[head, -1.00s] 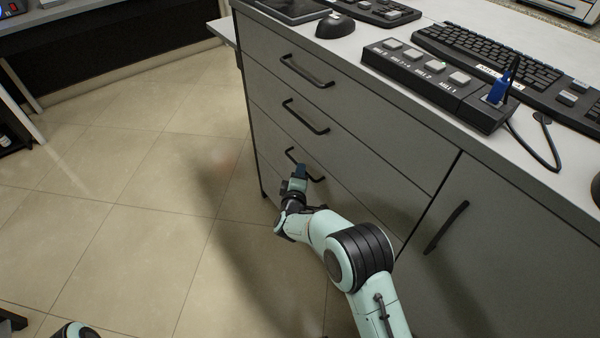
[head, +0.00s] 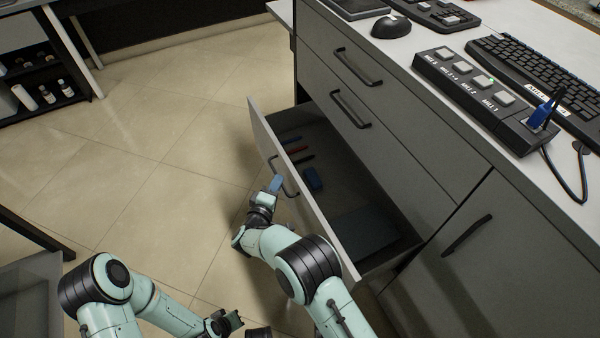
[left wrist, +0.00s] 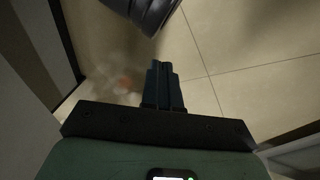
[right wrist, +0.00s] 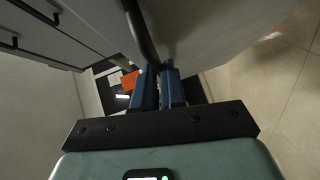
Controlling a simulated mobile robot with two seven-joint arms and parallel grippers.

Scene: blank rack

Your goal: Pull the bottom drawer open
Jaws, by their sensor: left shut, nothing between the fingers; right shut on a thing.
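The bottom drawer (head: 318,222) of the grey cabinet stands well out from the cabinet, its inside in view. Its black bar handle (head: 284,177) is on the front panel. My right gripper (head: 275,184) is shut on this handle; in the right wrist view the dark handle (right wrist: 142,35) runs down to the fingertips (right wrist: 158,70). Inside the drawer lie a blue item (head: 313,179) and red and dark pen-like items (head: 297,150). My left gripper (head: 232,320) is low in the head view, apart from the drawer; its fingers (left wrist: 162,75) are together and empty in the left wrist view.
Two closed drawers with handles (head: 357,67) (head: 350,109) are above, and a cabinet door (head: 470,255) is to the right. The worktop holds a mouse (head: 391,26), a switch box (head: 470,85) and a keyboard (head: 545,80). Tiled floor (head: 160,160) left of the drawer is clear.

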